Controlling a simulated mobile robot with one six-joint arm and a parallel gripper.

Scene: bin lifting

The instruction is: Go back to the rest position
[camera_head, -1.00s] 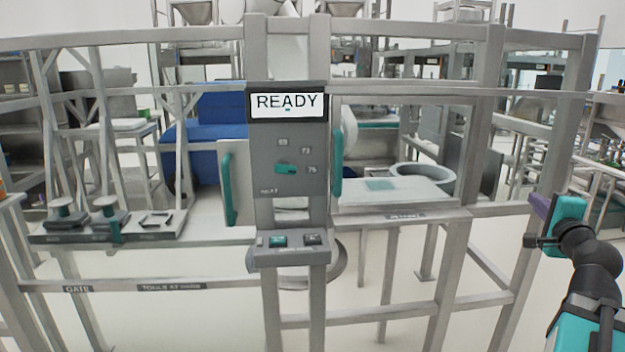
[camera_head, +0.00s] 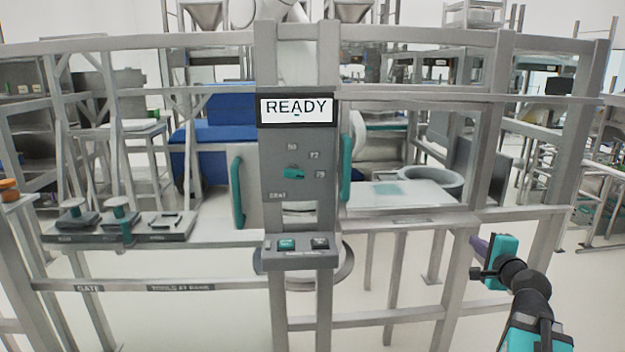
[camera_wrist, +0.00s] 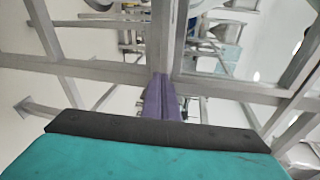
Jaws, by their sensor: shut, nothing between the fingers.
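My gripper (camera_head: 478,245) is at the lower right of the head view, on my black and teal arm. Its purple fingers point toward the frame and are apart from the control panel (camera_head: 296,160). In the wrist view the purple fingers (camera_wrist: 160,98) lie side by side, shut with nothing between them. Beyond them are grey frame bars and the pale floor.
The panel's display (camera_head: 296,108) reads READY. A grey metal frame (camera_head: 410,218) with uprights and rails stands in front of me. A tool shelf (camera_head: 160,228) is at the left. A white board (camera_head: 430,195) lies right of the panel. Pale floor is open at lower right.

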